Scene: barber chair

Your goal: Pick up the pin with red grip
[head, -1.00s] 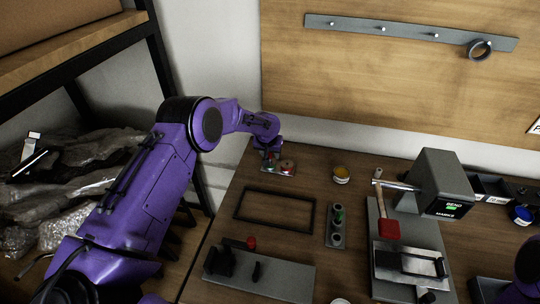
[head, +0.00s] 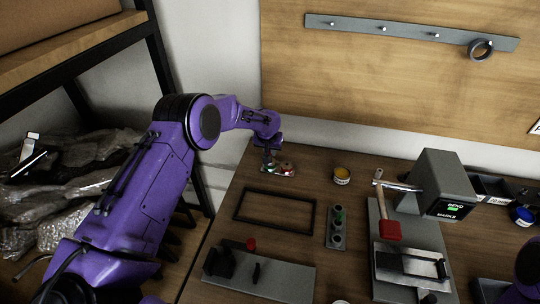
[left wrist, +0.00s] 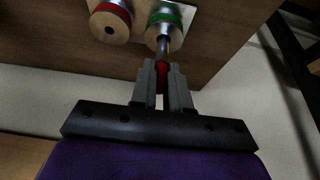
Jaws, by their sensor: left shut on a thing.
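In the left wrist view my left gripper (left wrist: 163,72) is shut on the red grip (left wrist: 162,66) of the pin. The pin's metal shaft (left wrist: 164,46) points away from the fingers to the face of a green-ringed round holder (left wrist: 165,22). I cannot tell whether its tip is inside the holder. A red-ringed holder (left wrist: 111,18) stands beside it on the same pale plate. In the head view my left gripper (head: 268,156) is at this small stand (head: 287,169), at the table's far left corner; the pin is too small to make out there. My right gripper is not in view.
An empty black frame (head: 236,204) lies in front of the stand. A yellow-topped pot (head: 341,175) stands to its right, with a grey block with holes (head: 337,227) nearer. A grey bending machine (head: 443,185) and a red-headed mallet (head: 389,230) are farther right. The wall is close behind.

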